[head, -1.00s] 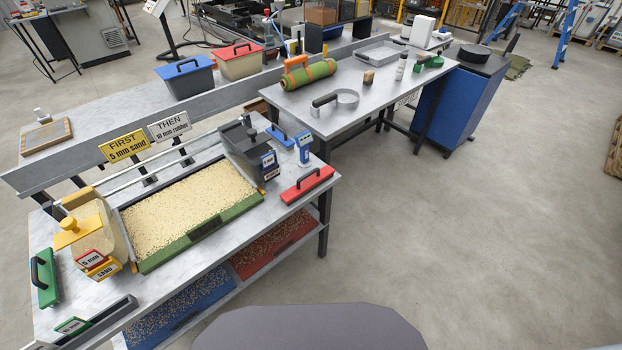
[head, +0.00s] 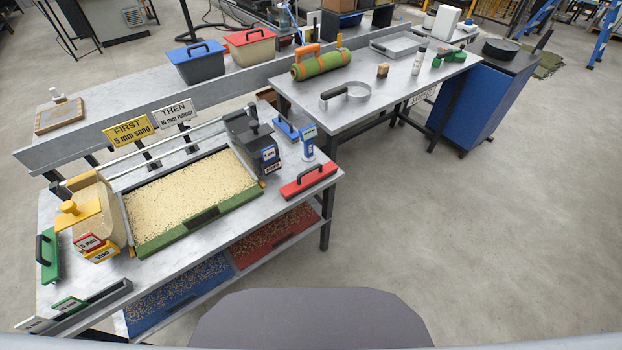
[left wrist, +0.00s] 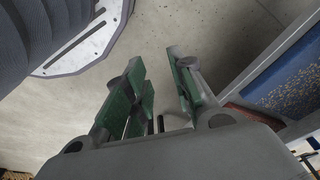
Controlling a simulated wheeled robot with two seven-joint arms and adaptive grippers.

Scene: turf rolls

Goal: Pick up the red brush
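The red brush (head: 309,181), a red block with a black bar handle on top, lies at the right front corner of the near workbench in the head view. Nothing covers it. My left gripper does not show in the head view. In the left wrist view my left gripper (left wrist: 157,65) has its green-padded fingers apart, with only floor showing between them; it is open and empty. The red brush is not visible in the left wrist view. My right gripper is in neither view.
A sand-filled green-edged tray (head: 188,250) and a dark grey hopper (head: 238,130) stand left of the brush. A blue stand (head: 308,143) is just behind it. A green brush (head: 47,256) lies at the bench's left end. Floor to the right is clear.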

